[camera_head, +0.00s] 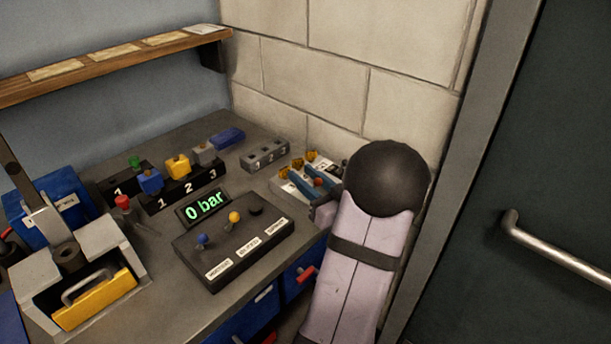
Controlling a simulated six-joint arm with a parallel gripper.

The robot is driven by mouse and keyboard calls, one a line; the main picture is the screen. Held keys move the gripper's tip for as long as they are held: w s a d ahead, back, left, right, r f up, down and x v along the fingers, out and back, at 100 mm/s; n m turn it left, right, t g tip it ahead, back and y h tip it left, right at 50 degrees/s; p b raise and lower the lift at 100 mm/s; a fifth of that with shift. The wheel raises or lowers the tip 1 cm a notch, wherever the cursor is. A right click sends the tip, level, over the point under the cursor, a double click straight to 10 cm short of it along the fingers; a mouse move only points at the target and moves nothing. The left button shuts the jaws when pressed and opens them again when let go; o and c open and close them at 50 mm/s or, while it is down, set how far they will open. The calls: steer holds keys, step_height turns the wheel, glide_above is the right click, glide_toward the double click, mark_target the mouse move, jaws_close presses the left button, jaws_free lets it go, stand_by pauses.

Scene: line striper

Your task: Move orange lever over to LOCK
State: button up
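A pale block with several small orange-yellow levers (297,164) stands at the back right of the bench, against the wall. Its markings are too small to read, so I cannot tell which position is LOCK. My gripper (307,175) is beside this block, its two blue fingers apart with a gap between them. They point toward the levers; I cannot tell whether they touch one. My black arm joint and lilac link hide the right side of the block.
A dark control box (235,240) with blue, yellow and black knobs sits in front, below a "0 bar" display (204,206). A numbered rack (184,186) and a grey numbered block (264,155) stand behind. A metal machine with a yellow drawer (95,299) is left.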

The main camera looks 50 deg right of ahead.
steer(key=shift+c, duration=0.3)
jaws_close()
steer(key=shift+w+r+p, duration=0.1)
steer(key=shift+r+p, duration=0.1)
steer(key=shift+p, duration=0.35)
steer(key=shift+w+r+g+p, duration=0.1)
steer(key=shift+w+g+p, duration=0.1)
steer(key=shift+g+p, duration=0.8)
steer(key=p, duration=0.2)
steer(key=g+p, duration=0.1)
steer(key=p, duration=0.2)
steer(key=shift+w+f+n+g, duration=0.3)
steer(key=shift+f, duration=0.05)
steer(key=shift+f+g+y+p, duration=0.3)
steer(key=shift+f+p, duration=0.15)
steer(key=shift+o, duration=0.3)
jaws_free()
